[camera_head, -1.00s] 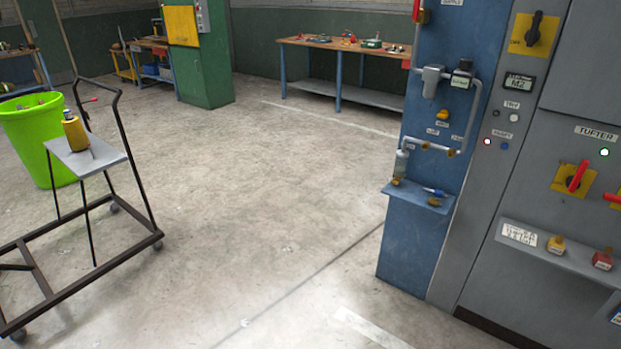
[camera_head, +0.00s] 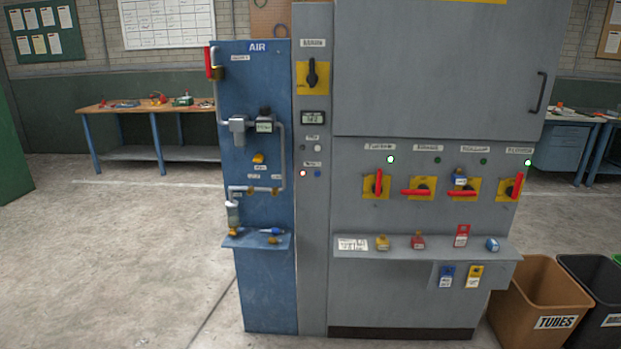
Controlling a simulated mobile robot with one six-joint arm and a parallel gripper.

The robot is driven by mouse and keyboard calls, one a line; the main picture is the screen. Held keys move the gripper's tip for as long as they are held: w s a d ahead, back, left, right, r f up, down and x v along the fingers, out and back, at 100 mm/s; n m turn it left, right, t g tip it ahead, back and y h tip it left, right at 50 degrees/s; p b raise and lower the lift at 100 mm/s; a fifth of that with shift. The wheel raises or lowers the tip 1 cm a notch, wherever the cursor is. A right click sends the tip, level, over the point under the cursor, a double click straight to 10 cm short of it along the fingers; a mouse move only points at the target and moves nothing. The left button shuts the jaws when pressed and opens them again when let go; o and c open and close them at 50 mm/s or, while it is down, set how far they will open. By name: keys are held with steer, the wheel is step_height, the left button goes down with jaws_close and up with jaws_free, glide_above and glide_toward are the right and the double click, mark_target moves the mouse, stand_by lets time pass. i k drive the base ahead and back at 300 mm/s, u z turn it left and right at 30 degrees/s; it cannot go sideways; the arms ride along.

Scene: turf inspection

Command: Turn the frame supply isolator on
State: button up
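A grey cabinet (camera_head: 440,70) stands in the middle right with a row of red-handled rotary switches on yellow plates. The first switch (camera_head: 376,184), labelled like "TUFTER", has its handle upright and a lit lamp above. The second (camera_head: 417,191) has its handle level and a dark lamp. The third (camera_head: 463,190) is level, with a blue padlock-like item (camera_head: 460,177) on it and a dark lamp. The fourth (camera_head: 513,187) is near upright with a lit lamp. A black knob (camera_head: 312,73) on a yellow plate points up. I cannot read which is the frame supply. My gripper is not in view.
A blue air panel (camera_head: 262,290) with pipes adjoins the cabinet's left side. A shelf (camera_head: 400,252) with small padlock-like items and tags juts out below the switches. Brown (camera_head: 535,290) and black bins (camera_head: 590,275) stand at right. Floor at left is clear.

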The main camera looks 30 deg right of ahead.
mark_target(422, 190)
steer(key=u, duration=1.55)
steer(key=k, duration=0.1)
steer(key=z, duration=3.25)
steer(key=k, duration=0.55)
steer(key=u, duration=0.1)
steer(key=i, duration=0.55)
